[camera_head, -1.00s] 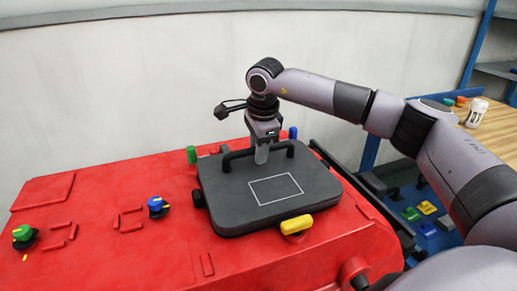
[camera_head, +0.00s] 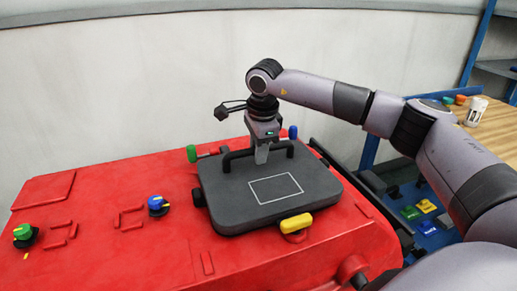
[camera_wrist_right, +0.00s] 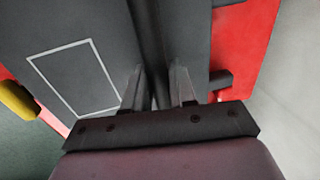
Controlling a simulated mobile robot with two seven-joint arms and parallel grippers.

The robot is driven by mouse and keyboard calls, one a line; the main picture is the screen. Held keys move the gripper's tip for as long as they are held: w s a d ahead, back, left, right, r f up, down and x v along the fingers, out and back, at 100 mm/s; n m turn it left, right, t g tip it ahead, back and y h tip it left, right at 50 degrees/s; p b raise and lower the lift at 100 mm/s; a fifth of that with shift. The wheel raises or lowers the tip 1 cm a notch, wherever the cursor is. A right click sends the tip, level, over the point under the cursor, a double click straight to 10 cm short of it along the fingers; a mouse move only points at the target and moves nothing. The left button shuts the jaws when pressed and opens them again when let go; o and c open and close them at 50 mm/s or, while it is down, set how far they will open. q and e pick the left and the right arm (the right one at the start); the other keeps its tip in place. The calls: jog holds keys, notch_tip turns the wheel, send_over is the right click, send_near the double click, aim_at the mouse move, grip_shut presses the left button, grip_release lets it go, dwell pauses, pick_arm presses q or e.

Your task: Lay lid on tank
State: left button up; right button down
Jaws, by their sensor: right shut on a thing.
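The lid is a dark grey slab (camera_head: 232,206) with rounded corners, a white rectangle outline and a black bar handle (camera_head: 230,158). It lies flat over the top of the red tank (camera_head: 110,252); whether it touches all round I cannot tell. My right gripper (camera_head: 262,156) points down and is shut on the handle. In the right wrist view the two fingers (camera_wrist_right: 158,92) stand either side of the dark bar, with the grey lid (camera_wrist_right: 55,40) beyond. My left gripper is not in view.
A yellow knob (camera_head: 296,223), a green knob (camera_head: 191,153) and a blue knob (camera_head: 293,132) stand around the lid. Further knobs, blue-yellow (camera_head: 156,206) and green-yellow (camera_head: 24,234), sit at left. A wooden table (camera_head: 490,125) and blue shelf (camera_head: 430,228) are at right.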

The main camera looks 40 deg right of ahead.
jog(key=shift+r, duration=0.1)
jog(key=shift+c, duration=1.8)
grip_release()
jog(key=shift+s+a+r+p, duration=0.1)
jog(key=shift+s+r+p, duration=0.15)
jog(key=shift+r+p, duration=0.75)
jog(key=shift+s+r+p, duration=0.2)
jog(key=shift+r+p, duration=0.55)
jog(key=shift+r, duration=0.45)
jog(key=shift+r+p, duration=2)
jog(key=shift+r, duration=0.55)
